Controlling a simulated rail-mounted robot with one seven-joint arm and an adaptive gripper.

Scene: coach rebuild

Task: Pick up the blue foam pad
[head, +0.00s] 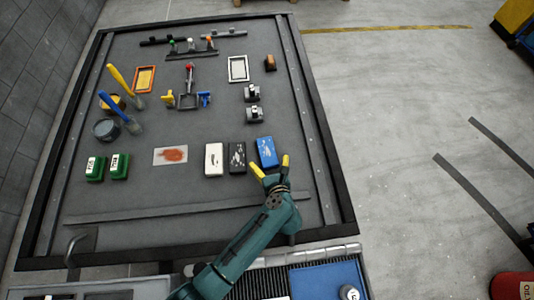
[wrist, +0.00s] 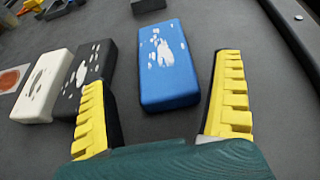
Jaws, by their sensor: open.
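The blue foam pad (head: 267,151) is a flat block with white worn patches on top, lying on the dark table near its front right part. In the wrist view the blue foam pad (wrist: 169,66) lies just beyond my open fingers, seen between them and apart from both. My gripper (head: 271,167) has yellow fingertips and is open and empty at the near edge of the pad. In the wrist view my gripper (wrist: 162,115) shows both ridged yellow fingers spread wide.
A black pad (head: 237,157) lies close left of the blue pad, with a white pad (head: 214,159) beyond it. A card with an orange-brown patch (head: 170,155) lies further left. Grey blocks (head: 254,113) sit behind. The table to the right of the blue pad is clear up to the raised edge.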

